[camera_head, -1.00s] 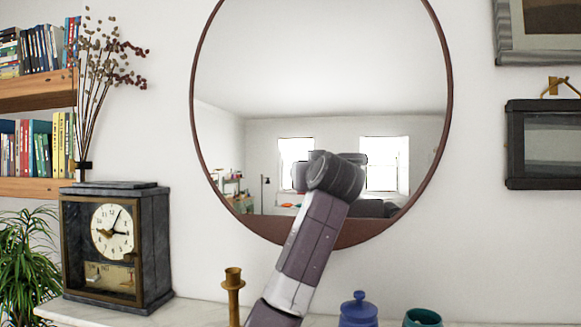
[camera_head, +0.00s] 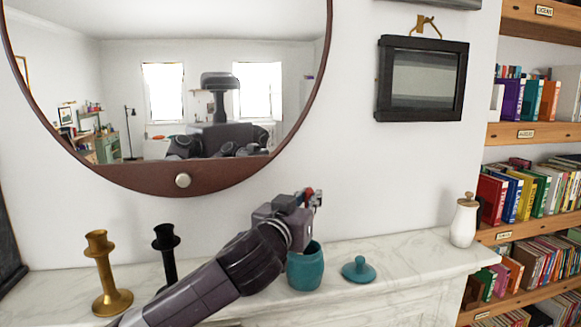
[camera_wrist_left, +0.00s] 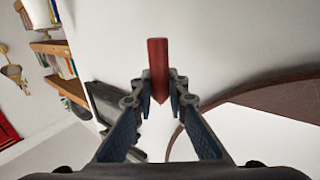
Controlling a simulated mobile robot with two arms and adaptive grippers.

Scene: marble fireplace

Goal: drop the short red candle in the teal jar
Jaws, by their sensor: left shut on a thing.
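The teal jar (camera_head: 306,270) stands open on the marble mantel. Its teal lid (camera_head: 358,269) lies on the marble to its right. My left gripper (camera_head: 310,200) is above the jar, its arm coming in from the lower left and covering part of the jar's left side. In the left wrist view this gripper (camera_wrist_left: 160,100) is shut on the short red candle (camera_wrist_left: 158,72), which sticks out between the fingertips. Only a little of the candle (camera_head: 309,194) shows in the head view. My right gripper is not in view.
A brass candlestick (camera_head: 106,275) and a black candlestick (camera_head: 167,255) stand left on the mantel (camera_head: 420,255). A white lidded jar (camera_head: 464,222) is at its right end. The round mirror (camera_head: 180,185) and a dark-framed picture (camera_head: 422,78) hang behind. Bare marble lies right of the lid.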

